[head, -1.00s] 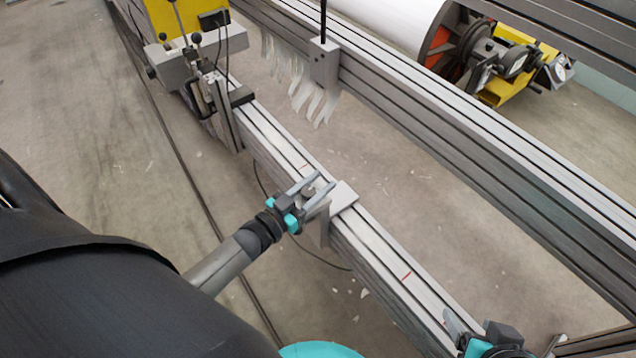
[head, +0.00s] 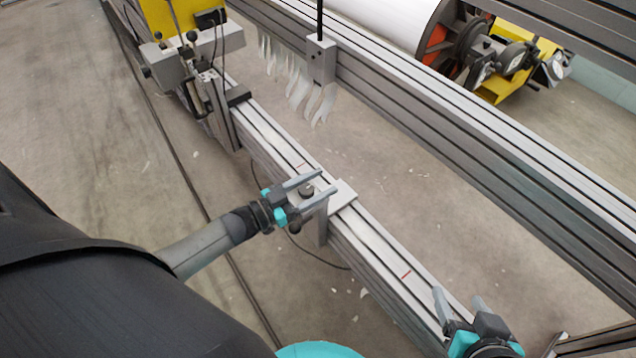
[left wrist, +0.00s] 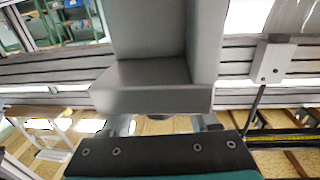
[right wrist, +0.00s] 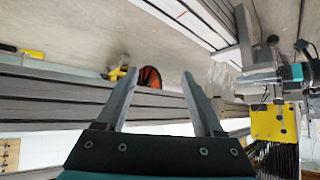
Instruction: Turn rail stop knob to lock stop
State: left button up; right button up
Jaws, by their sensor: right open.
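The rail stop (head: 342,194) is a light grey bracket over the top and near side of the long aluminium rail. Its small dark knob (head: 306,191) shows in the head view just left of the bracket. My left gripper (head: 318,187) reaches in from the left, its two fingers apart on either side of the knob; I cannot tell whether they touch it. In the left wrist view a grey block (left wrist: 150,98), seemingly the stop, hides the fingertips and the knob. My right gripper (head: 458,295) is open and empty over the rail's lower right part; its spread fingers show in the right wrist view (right wrist: 162,78).
The rail (head: 385,245) runs diagonally, with a red mark right of the stop. A clamp unit with levers (head: 205,95) stands at its upper left. A parallel beam (head: 440,105) runs behind, with a hanging bracket and pale strips. Bare floor lies between them.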

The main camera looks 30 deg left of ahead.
pick_arm(q)
jog(key=shift+o, duration=0.7)
jog(key=shift+s+a, duration=0.1)
jog(key=shift+s, duration=0.05)
jog(key=shift+s+a, duration=0.1)
jog(key=shift+s, duration=0.15)
jog(key=p+v, duration=0.2)
jog(key=v, duration=0.7)
jog(key=shift+a, duration=0.1)
jog(key=p, duration=0.1)
send_near(299, 194)
jog(key=shift+s+r, duration=0.1)
jog(key=shift+s, duration=0.25)
pick_arm(e)
jog(key=s+d+g+h, duration=0.2)
jog(key=s+d+g, duration=0.2)
jog(key=d, duration=0.1)
jog(key=shift+s+m, duration=0.2)
jog(key=shift+m, duration=0.1)
jog(key=shift+d+f, duration=0.1)
